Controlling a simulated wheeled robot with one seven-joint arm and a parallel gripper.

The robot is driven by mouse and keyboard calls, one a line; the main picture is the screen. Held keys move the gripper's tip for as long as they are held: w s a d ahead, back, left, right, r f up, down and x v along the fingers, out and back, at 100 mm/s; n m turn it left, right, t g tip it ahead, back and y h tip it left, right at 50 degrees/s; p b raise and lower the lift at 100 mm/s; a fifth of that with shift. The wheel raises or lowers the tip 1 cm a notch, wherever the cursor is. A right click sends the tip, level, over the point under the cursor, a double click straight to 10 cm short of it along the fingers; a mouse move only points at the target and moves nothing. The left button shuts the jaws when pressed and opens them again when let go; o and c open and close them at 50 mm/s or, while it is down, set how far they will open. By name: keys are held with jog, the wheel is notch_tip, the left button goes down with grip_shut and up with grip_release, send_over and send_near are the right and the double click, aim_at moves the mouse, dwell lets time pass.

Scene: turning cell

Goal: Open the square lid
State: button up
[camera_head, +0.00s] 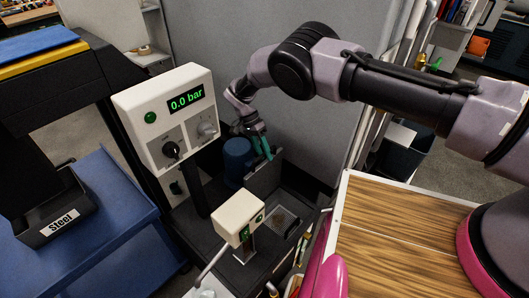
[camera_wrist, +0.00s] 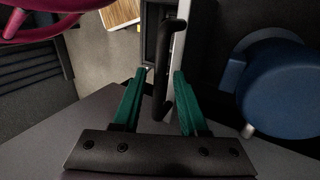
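The square lid (camera_head: 264,178) appears as a dark grey plate standing steeply up beside a square opening (camera_head: 286,221) in the dark machine top. In the wrist view a black bar handle (camera_wrist: 163,85) runs between my fingers, above a grey surface that seems to be the lid (camera_wrist: 55,135). My gripper (camera_wrist: 157,75) has two green fingers, spread apart on either side of the handle, with visible gaps. In the head view my gripper (camera_head: 264,153) is at the plate's upper edge. The handle is hard to make out there.
A blue cylinder (camera_head: 237,157) stands close to the lid; it also shows at the right in the wrist view (camera_wrist: 282,88). A panel reading 0.0 bar (camera_head: 167,118) and a small cream box (camera_head: 238,217) stand nearby. A grey wall (camera_head: 300,130) is behind. A wooden top (camera_head: 400,225) lies right.

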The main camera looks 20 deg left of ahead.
jog(key=shift+w+r, duration=0.1)
jog(key=shift+r, duration=0.05)
jog(key=v, duration=1)
jog(key=shift+r, duration=0.3)
jog(key=shift+a+r, duration=0.1)
jog(key=shift+a, duration=0.05)
